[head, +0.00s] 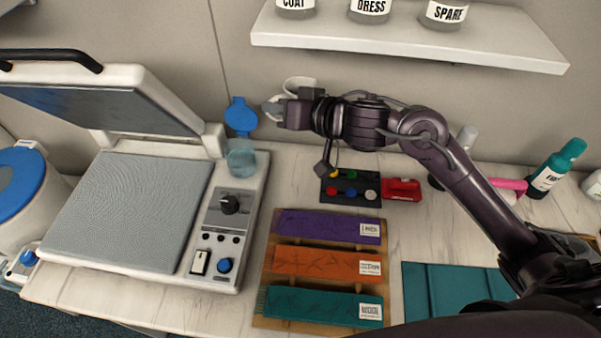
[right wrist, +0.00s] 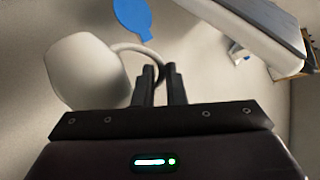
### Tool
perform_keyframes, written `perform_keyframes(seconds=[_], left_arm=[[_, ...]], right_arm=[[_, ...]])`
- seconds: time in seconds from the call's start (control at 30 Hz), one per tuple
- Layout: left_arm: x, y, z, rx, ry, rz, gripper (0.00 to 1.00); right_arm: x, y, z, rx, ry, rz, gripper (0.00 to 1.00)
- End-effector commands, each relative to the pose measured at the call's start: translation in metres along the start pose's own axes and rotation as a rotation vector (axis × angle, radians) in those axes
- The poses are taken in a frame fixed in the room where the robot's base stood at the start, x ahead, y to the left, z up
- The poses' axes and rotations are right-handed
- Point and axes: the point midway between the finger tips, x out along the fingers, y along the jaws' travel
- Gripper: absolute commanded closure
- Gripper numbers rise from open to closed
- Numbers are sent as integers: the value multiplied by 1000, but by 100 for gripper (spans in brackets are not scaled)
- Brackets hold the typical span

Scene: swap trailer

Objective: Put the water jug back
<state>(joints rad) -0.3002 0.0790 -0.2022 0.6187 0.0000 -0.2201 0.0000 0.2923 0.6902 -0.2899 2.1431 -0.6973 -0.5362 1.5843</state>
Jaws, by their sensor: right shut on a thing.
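The white water jug (head: 299,85) is up near the back wall in the head view, mostly hidden behind my right gripper (head: 274,108). In the right wrist view the jug (right wrist: 86,72) is on the left, and its curved handle runs to my right gripper (right wrist: 163,84). The right gripper is shut on the handle and holds the jug above the back edge of the table. The jug's opening and any water in it cannot be seen. My left gripper is not in view.
A heat press (head: 130,210) stands open on the left. A wall shelf (head: 410,38) with labelled jars hangs above. Coloured packets lie on a wooden rack (head: 265,270).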

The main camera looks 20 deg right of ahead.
Motion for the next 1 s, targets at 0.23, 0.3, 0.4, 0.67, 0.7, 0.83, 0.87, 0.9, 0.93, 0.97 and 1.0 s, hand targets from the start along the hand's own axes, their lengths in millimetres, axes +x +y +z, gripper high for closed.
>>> perform_keyframes(seconds=[0.23,0.3,0.4,0.67,0.7,0.83,0.87,0.9,0.93,0.97,1.0], left_arm=[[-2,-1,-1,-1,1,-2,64],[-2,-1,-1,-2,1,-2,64],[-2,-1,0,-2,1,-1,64],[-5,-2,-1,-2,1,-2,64],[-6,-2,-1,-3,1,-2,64],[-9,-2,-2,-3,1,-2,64],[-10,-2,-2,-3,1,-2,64],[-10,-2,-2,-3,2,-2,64],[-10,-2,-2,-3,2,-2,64],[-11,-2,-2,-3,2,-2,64],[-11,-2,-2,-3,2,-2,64]], right_arm=[[-2,6,-5,-46,-63,-111,100],[-1,8,-1,-50,-71,-123,100],[4,16,13,-48,-77,-128,100],[26,46,66,-48,-77,-126,100],[29,51,74,-47,-75,-126,100],[40,65,98,-48,-73,-126,100],[42,68,103,-49,-74,-127,100],[44,71,108,-50,-72,-126,100],[46,73,112,-51,-72,-126,100],[47,75,115,-52,-73,-126,100],[48,77,118,-51,-71,-128,100]])
